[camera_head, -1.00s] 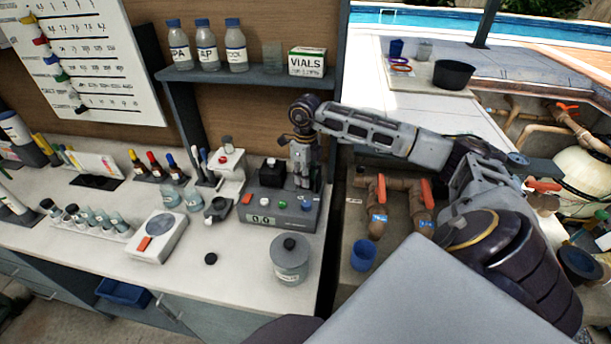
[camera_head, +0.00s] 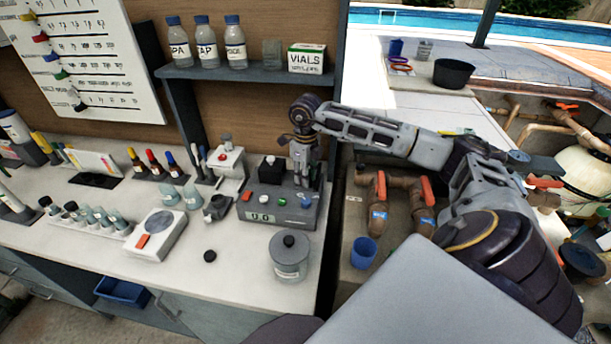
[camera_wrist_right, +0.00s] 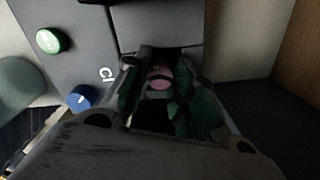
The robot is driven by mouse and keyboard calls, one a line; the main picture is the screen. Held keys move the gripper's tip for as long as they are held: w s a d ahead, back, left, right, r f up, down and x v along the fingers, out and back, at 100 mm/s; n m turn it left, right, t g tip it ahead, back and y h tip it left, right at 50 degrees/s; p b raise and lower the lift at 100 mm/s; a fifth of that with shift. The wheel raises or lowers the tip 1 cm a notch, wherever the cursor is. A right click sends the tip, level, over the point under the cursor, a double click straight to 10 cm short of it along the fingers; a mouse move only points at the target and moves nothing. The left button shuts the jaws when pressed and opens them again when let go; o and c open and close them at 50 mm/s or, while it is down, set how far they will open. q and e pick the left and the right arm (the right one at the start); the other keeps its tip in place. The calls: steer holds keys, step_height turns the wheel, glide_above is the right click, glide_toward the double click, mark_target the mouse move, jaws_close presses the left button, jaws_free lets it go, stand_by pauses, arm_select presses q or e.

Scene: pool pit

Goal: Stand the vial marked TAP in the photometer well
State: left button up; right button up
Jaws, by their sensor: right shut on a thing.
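The grey photometer (camera_head: 281,207) stands at the right end of the bench, with a display, buttons and a black block on top. My right gripper (camera_head: 303,182) points down over its right rear part. In the right wrist view the gripper (camera_wrist_right: 163,92) is shut on a small round pink thing (camera_wrist_right: 160,76), which looks like a vial. Its mark cannot be read. The fingers hide most of it and the well beneath, so I cannot tell how deep it sits. The photometer's green button (camera_wrist_right: 53,40) and blue knob (camera_wrist_right: 80,97) show beside the gripper. My left gripper is not in view.
A rack of several vials (camera_head: 85,220), a white scale-like device (camera_head: 157,235) and a lidded grey jar (camera_head: 290,257) stand on the bench. A small black cap (camera_head: 210,256) lies in front. A shelf with bottles (camera_head: 206,45) is above. Pipes lie beyond the bench's right edge.

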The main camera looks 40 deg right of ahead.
steer(key=shift+s+a+f, duration=0.15)
steer(key=shift+s+f, duration=0.1)
steer(key=shift+f, duration=0.35)
steer(key=o, duration=1)
steer(key=shift+a, duration=0.1)
steer(key=shift+r, duration=0.1)
steer(key=shift+w+d+r+p, duration=0.2)
steer(key=shift+r+p, duration=0.1)
steer(key=shift+r, duration=0.2)
steer(key=shift+w+d+r+p, duration=0.2)
steer(key=shift+r+p, duration=0.1)
steer(key=shift+r, duration=0.15)
steer(key=shift+s+r+p, duration=0.1)
steer(key=shift+r+p, duration=1.1)
steer(key=shift+r, duration=1)
steer(key=shift+s+a+r, duration=0.1)
steer(key=shift+r, duration=0.4)
